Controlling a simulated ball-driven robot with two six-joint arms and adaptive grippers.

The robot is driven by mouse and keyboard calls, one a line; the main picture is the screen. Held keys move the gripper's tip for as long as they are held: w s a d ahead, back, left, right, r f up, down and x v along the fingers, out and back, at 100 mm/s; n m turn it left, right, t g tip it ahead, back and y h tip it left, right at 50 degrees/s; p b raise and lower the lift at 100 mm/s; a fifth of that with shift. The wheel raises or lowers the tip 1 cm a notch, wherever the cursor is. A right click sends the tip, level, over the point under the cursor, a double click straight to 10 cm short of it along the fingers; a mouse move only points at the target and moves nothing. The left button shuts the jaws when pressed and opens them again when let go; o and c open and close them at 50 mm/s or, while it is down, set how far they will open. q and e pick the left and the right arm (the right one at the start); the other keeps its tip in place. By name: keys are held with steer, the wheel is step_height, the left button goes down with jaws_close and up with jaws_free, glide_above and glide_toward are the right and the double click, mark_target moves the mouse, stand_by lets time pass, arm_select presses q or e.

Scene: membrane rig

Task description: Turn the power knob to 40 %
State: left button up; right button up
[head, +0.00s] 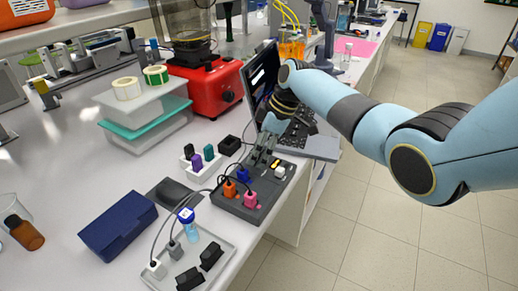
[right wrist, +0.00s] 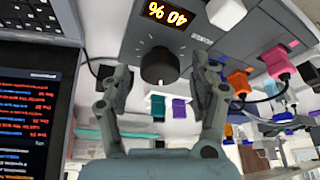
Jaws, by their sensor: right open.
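The power knob (right wrist: 159,67) is a dark round knob on the front of a grey power unit (right wrist: 200,25). The unit's display (right wrist: 167,13) reads 40 % in orange digits, upside down in the right wrist view. My right gripper (right wrist: 160,82) is open, with one finger on each side of the knob and gaps visible between them. In the head view my right gripper (head: 263,153) reaches down at the far end of the power unit (head: 268,194), and the knob is hidden there. My left gripper is not in view.
Orange (head: 229,188) and pink (head: 251,200) plugs with cables sit on the unit. A laptop (head: 300,130) stands just behind the gripper. A blue box (head: 118,226) and a grey tray (head: 213,247) lie left and in front. The bench edge is close on the right.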

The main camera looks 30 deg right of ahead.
steer(key=v, duration=1.2)
steer(key=shift+a, duration=0.1)
stand_by(0.6)
